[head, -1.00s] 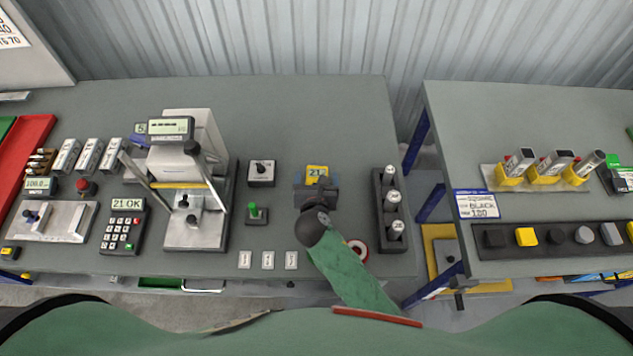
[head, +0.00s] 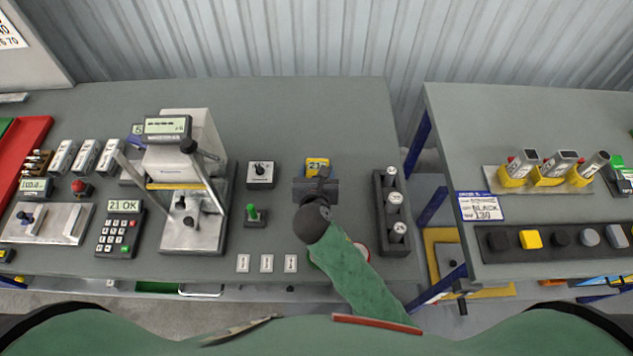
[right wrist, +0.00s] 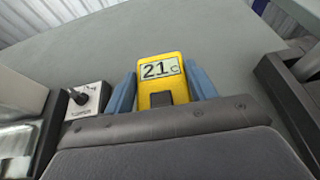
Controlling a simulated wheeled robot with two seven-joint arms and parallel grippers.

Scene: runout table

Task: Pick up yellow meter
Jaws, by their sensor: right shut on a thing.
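The yellow meter (head: 317,164) is a small yellow block with a display on its top face. In the right wrist view the meter (right wrist: 161,80) shows a reading like "21" and a small letter. My right gripper (head: 317,178) reaches it from the front, with one blue finger on each side. In the right wrist view the gripper (right wrist: 162,92) is shut on the meter. The gripper's body hides the meter's lower part. I cannot tell whether the meter touches the table. My left gripper is not in view.
A black rack with several silver cylinders (head: 379,229) stands close on the right. A grey switch box (head: 261,174), a green-lever box (head: 254,216) and a test press (head: 186,225) stand left. The table behind the meter is clear.

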